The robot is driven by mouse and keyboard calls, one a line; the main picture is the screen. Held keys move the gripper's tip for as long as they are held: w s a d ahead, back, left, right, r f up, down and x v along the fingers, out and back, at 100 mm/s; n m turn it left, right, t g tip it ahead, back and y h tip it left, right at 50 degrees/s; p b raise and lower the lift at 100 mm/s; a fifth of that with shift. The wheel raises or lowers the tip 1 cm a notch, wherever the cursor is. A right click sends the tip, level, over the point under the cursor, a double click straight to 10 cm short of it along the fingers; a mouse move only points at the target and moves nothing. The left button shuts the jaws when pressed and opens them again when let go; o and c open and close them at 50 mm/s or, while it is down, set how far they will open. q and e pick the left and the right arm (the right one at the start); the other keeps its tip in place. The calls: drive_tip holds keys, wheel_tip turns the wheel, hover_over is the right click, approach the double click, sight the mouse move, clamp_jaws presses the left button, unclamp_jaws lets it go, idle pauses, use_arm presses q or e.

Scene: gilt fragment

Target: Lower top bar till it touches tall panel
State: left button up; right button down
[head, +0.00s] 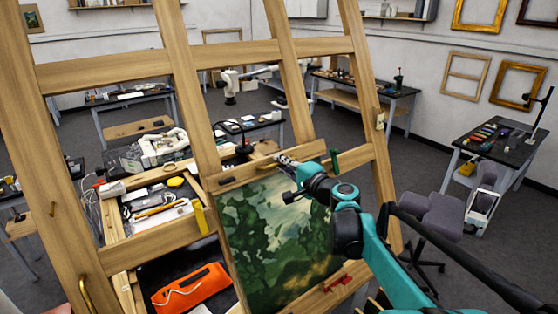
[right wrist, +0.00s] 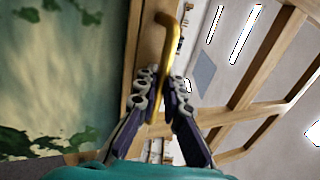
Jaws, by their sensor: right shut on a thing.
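The tall panel (head: 265,240) is a painting of green foliage and pale sky, standing on the wooden easel in the head view. The wooden top bar (head: 358,157) crosses the easel along the panel's upper edge. My right gripper (head: 283,160) is at the middle of this bar, shut on a brass handle (right wrist: 182,35) that shows between its fingers in the right wrist view. The bar (right wrist: 148,45) and panel (right wrist: 60,80) look very close there; I cannot tell whether they touch. My right arm covers the panel's right part. My left gripper is not in view.
The easel's uprights (head: 185,90) and upper crossbar (head: 110,70) frame the work area. A green clip (head: 335,160) sits on the top bar, and a red clip (head: 337,283) on the lower ledge. An orange pouch (head: 190,288) lies behind the easel. A stool (head: 437,215) stands right.

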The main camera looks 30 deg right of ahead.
drive_tip(key=c, duration=1.6)
unclamp_jaws()
drive_tip(key=shift+s, duration=0.1)
drive_tip(key=s, duration=0.8)
drive_tip(key=s+d, duration=0.1)
drive_tip(key=s, duration=0.2)
drive_tip(key=shift+s+r, duration=0.35)
drive_tip(key=shift+s, duration=0.05)
drive_tip(key=shift+a, duration=0.1)
